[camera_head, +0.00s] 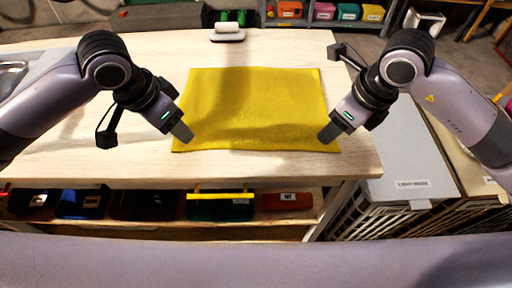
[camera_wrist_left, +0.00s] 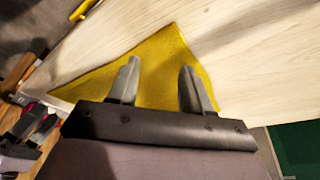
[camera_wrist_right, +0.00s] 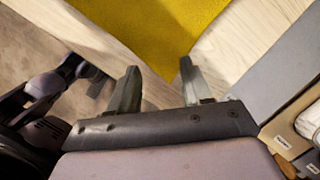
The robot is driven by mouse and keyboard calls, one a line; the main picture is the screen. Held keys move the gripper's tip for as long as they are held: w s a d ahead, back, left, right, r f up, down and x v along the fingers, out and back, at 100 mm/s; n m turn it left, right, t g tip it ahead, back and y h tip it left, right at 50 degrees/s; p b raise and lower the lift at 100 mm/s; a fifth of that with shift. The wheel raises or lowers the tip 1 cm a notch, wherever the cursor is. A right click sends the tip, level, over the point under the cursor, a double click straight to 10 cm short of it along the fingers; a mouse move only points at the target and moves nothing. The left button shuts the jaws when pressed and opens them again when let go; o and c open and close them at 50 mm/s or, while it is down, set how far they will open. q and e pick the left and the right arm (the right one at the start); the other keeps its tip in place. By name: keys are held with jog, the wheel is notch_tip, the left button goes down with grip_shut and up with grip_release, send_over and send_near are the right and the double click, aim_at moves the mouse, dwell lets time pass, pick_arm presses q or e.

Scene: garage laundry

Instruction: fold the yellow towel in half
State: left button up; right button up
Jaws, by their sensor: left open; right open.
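The yellow towel (camera_head: 255,105) lies spread flat on the pale wooden table, roughly rectangular, with slight ripples near its front edge. My left gripper (camera_head: 184,138) is at the towel's front left corner. In the left wrist view its fingers (camera_wrist_left: 160,80) are apart, with a corner of the towel (camera_wrist_left: 168,60) beyond and between them. My right gripper (camera_head: 327,137) is at the front right corner. In the right wrist view its fingers (camera_wrist_right: 158,80) are apart, and the towel corner (camera_wrist_right: 165,30) points toward the gap between them. Whether either gripper touches the cloth is unclear.
The wooden table (camera_head: 90,165) is clear around the towel. A shelf below holds dark bins and a red box (camera_head: 287,201). A grey-lidded hamper (camera_head: 408,165) stands at the right. A sink (camera_head: 12,75) is at the left.

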aim_at(183, 148)
pick_arm(q)
jog(key=shift+f, duration=1.95)
pick_arm(e)
jog(key=shift+f, duration=1.95)
pick_arm(q)
jog(key=shift+f, duration=0.15)
pick_arm(e)
jog(key=shift+f, duration=0.15)
pick_arm(q)
grip_shut()
pick_arm(e)
jog(key=shift+f, duration=0.1)
grip_shut()
